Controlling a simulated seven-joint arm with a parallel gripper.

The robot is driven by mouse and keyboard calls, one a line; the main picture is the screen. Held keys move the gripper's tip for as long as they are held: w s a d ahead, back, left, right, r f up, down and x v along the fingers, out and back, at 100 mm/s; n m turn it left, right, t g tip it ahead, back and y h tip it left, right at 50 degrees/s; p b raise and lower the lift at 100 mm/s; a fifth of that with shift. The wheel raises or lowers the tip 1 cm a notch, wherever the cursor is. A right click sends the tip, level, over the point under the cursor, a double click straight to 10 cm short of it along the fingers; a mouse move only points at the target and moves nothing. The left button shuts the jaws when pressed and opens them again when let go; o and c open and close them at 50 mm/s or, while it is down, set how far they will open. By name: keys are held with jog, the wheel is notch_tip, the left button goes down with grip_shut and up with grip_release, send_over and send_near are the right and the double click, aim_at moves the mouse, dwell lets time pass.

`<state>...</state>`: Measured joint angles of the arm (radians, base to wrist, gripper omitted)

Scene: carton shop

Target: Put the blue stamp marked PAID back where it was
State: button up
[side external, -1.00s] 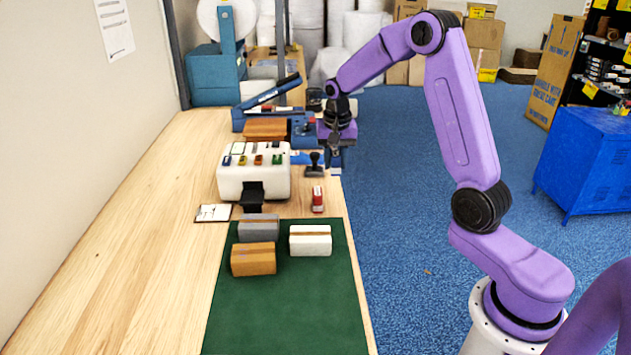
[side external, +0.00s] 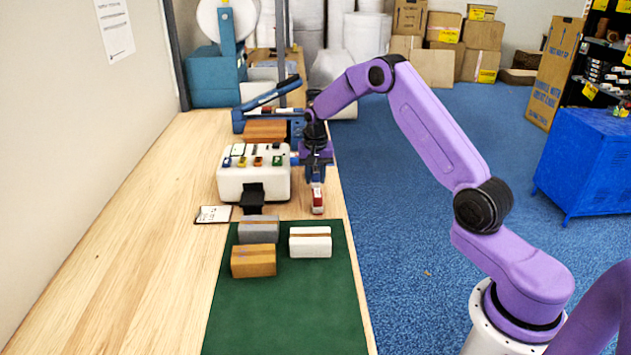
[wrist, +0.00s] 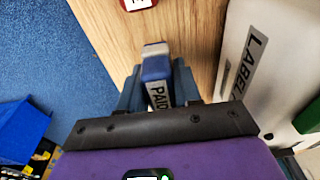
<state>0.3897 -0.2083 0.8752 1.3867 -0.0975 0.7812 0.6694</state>
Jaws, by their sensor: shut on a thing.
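My gripper (side external: 316,174) is near the right edge of the wooden bench, just behind the red stamp (side external: 317,200). In the wrist view, my gripper (wrist: 160,88) is shut on the blue stamp (wrist: 155,68), whose label reads PAID. In the side view the blue stamp is hard to make out between the fingers. Whether its foot touches the bench, I cannot tell. The red stamp also shows at the top of the wrist view (wrist: 137,5), apart from the blue one.
A white box (side external: 232,188) with small coloured items stands left of my gripper; its LABEL side shows in the wrist view (wrist: 225,80). Grey (side external: 258,228), orange (side external: 253,261) and white (side external: 310,242) boxes sit on the green mat (side external: 285,310). The left bench is clear.

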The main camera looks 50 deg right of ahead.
jog(key=shift+f, duration=0.95)
jog(key=shift+f, duration=0.15)
jog(key=o, duration=0.9)
jog(key=shift+c, duration=0.2)
